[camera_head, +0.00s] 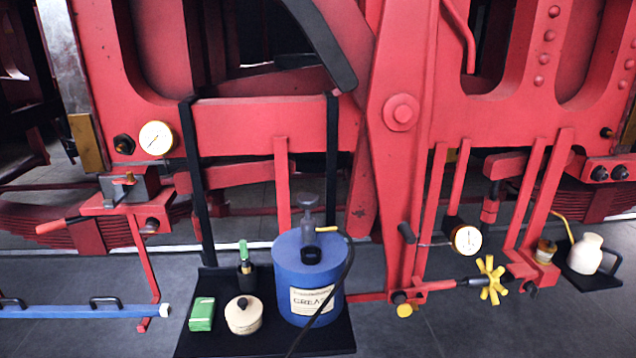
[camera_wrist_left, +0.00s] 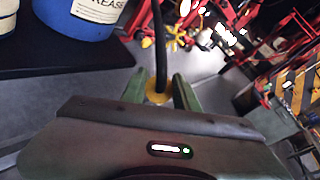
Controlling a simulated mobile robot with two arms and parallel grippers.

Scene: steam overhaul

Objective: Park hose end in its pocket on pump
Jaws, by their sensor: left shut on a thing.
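The grease pump is a blue drum (camera_head: 290,268) with a "GREASE" label and a grey pump handle (camera_head: 308,203) on top. A dark ring-shaped socket (camera_head: 311,255) sits on the drum's near top side; I cannot tell for sure that it is the pocket. The black hose (camera_head: 346,270) leaves a yellow fitting at the pump head and runs down past the bottom edge. In the left wrist view my left gripper (camera_wrist_left: 158,88) is shut on the yellow hose end (camera_wrist_left: 157,97), with the hose (camera_wrist_left: 159,45) rising from it. The drum (camera_wrist_left: 75,20) is at upper left there. My right gripper is out of view.
The drum stands on a black hanging tray (camera_head: 265,342) with a green box (camera_head: 201,314), a cream lidded pot (camera_head: 243,315) and a green-topped bottle (camera_head: 245,262). Red locomotive framework (camera_head: 240,125) rises behind.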

